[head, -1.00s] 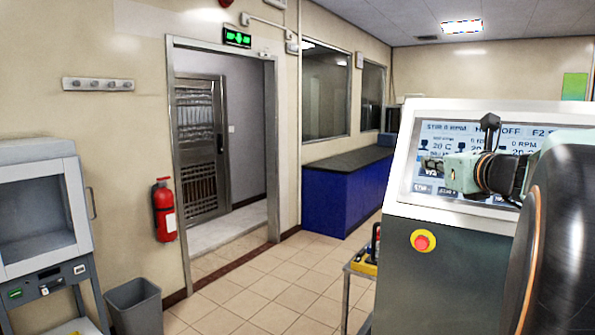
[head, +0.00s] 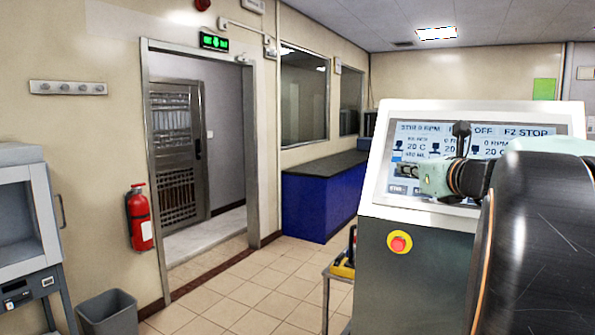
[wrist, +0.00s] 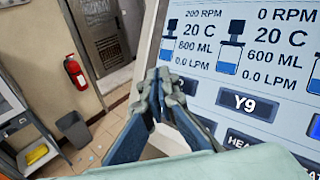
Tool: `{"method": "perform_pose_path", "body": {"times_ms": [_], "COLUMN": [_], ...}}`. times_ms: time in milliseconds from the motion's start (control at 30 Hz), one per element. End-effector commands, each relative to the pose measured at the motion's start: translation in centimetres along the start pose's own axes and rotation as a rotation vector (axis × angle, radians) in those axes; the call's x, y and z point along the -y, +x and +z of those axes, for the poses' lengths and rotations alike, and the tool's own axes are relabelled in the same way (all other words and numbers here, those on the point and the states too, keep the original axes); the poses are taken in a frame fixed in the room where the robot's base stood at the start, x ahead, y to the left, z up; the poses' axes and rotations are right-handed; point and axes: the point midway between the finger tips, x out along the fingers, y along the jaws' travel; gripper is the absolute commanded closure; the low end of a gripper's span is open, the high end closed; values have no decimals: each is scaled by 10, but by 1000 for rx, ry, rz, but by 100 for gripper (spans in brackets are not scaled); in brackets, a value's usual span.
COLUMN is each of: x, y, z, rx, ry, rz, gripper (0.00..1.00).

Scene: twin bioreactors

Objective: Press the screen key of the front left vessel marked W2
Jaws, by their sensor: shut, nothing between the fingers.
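The control screen (head: 410,140) is on a tilted console at the right of the head view. In the wrist view the screen (wrist: 290,90) fills the right side, with vessel columns reading 200 RPM and 0 RPM. A dark key marked Y9 (wrist: 247,104) lies below the readings, right of my fingers. Another dark key (wrist: 189,86) shows partly beside the fingertips; its mark is hidden. I cannot read W2 anywhere. My gripper (wrist: 163,77) is shut and empty, its tips in front of the screen's left part. I cannot tell whether they touch it.
A red stop button on a yellow base (head: 399,242) sits on the console front below the screen. A small cart (head: 343,268) stands left of the console. A blue cabinet (head: 315,205), an open doorway, a fire extinguisher (head: 139,217) and a grey bin (head: 108,313) lie further left.

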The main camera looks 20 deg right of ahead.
Motion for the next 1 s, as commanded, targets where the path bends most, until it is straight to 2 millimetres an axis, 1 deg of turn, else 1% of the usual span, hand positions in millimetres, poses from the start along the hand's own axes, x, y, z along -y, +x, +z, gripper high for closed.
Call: {"method": "perform_pose_path", "body": {"times_ms": [667,1000], "x": [0,4], "y": [0,6], "z": [0,-5], "rx": [0,0], "ry": [0,0], "rz": [0,0], "gripper": [100,100]}}
